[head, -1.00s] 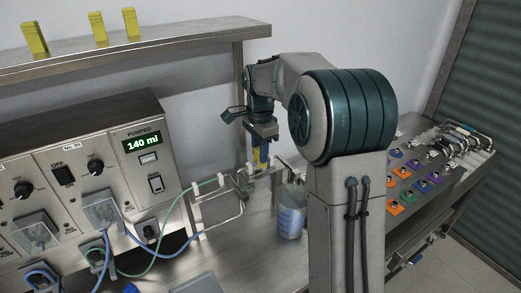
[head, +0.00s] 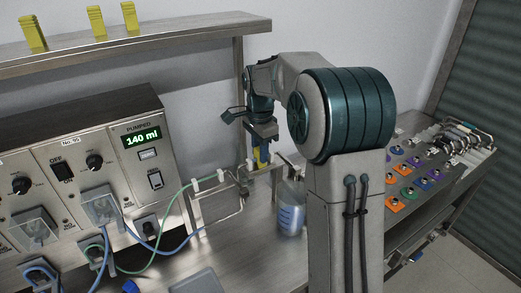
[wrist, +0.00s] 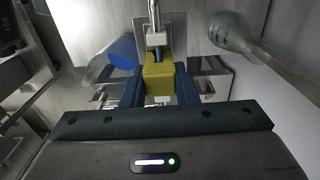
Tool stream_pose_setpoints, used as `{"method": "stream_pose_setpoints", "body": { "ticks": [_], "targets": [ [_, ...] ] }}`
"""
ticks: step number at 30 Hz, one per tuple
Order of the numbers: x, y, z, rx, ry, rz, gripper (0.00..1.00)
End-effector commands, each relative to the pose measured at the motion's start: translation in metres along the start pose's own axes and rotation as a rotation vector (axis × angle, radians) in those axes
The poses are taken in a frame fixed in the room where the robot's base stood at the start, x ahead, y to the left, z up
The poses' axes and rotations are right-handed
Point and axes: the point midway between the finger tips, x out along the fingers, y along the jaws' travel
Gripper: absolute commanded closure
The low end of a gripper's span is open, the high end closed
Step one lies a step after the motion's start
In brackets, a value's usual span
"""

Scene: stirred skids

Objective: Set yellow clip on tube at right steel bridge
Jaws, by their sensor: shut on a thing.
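My gripper (head: 262,157) points down at the right end of the tube line, shut on the yellow clip (wrist: 158,80). In the wrist view, the clip sits between my two blue fingers. A pale tube (wrist: 154,14) and a white block (wrist: 156,39) lie just beyond the clip. In the head view, the right steel bridge (head: 245,180) stands close under and beside the gripper. The clip's lower side is hidden, so I cannot tell whether it touches the tube.
A bottle with blue liquid (head: 291,212) stands just right of the bridge. The pump panel (head: 100,170), with green and blue hoses, is at left. Yellow clips (head: 95,20) stand on the shelf (head: 180,43) above. A sloped panel (head: 415,170) with coloured fittings is at right.

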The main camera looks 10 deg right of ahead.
Motion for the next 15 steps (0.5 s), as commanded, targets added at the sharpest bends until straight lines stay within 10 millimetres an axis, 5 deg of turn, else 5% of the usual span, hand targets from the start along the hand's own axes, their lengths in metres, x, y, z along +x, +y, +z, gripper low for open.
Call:
{"method": "stream_pose_setpoints", "body": {
  "ticks": [12, 13, 15],
  "targets": [
    [-0.0001, -0.0001, -0.0003, 0.000, 0.000, 0.000, 0.92],
    [-0.0001, -0.0001, -0.0003, 0.000, 0.000, 0.000, 0.65],
    [-0.0001, -0.0001, -0.0003, 0.000, 0.000, 0.000, 0.48]
  ]
}}
